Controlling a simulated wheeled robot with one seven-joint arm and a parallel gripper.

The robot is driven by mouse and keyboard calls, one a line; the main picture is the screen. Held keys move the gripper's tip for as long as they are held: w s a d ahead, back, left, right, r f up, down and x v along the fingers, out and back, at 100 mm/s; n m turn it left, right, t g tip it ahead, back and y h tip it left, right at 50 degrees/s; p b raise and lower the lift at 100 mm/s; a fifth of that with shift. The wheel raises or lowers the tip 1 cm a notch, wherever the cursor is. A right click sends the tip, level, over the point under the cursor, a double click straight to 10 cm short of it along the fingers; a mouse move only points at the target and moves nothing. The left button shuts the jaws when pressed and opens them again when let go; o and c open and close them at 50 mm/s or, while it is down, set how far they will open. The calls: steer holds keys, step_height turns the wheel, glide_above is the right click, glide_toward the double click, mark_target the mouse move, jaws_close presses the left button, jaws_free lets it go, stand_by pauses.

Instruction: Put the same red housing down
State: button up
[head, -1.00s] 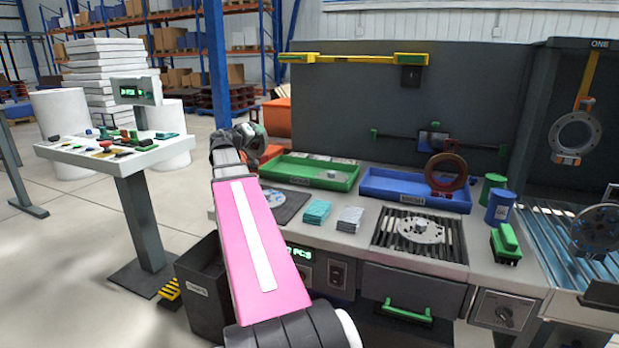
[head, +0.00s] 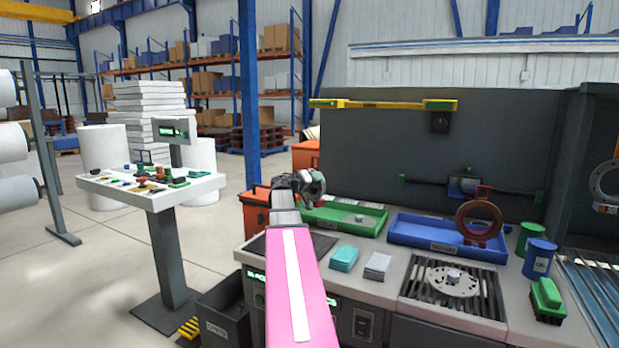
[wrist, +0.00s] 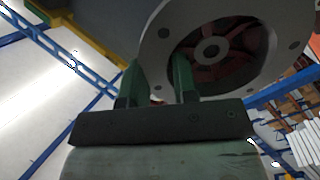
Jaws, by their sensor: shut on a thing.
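My gripper (wrist: 157,78) is shut on a round housing (wrist: 262,60) in the wrist view. The housing has a grey flange with bolt holes and a dark red, spoked inside around a grey hub. The green fingers grip the flange at its edge. In the head view, my gripper (head: 312,183) is in front of the bench's left end, near the green tray (head: 322,222), and largely hides the held housing. Another dark red ring-shaped part (head: 461,222) stands upright at the blue tray (head: 420,236).
On the bench are teal packs (head: 344,258), grey packs (head: 378,265), a slatted grate (head: 480,300) with a grey flanged disc (head: 440,286), a green-handled brush (head: 547,297) and two cans. A white control stand (head: 160,195) is at left. A dark bin (head: 225,310) stands below.

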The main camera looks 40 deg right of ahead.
steer(key=shift+w+d+f, duration=0.15)
steer(key=shift+d+f, duration=0.15)
steer(key=shift+d, duration=0.2)
steer(key=shift+w+d+f, duration=0.15)
steer(key=shift+d+f, duration=0.1)
steer(key=shift+d, duration=0.2)
steer(key=shift+f, duration=1.95)
steer(key=shift+f, duration=0.15)
steer(key=o, duration=0.9)
steer(key=shift+o, duration=0.2)
steer(key=shift+a, duration=0.3)
steer(key=s+a, duration=0.1)
steer(key=a, duration=1)
steer(key=shift+a, duration=0.2)
steer(key=shift+s, duration=0.1)
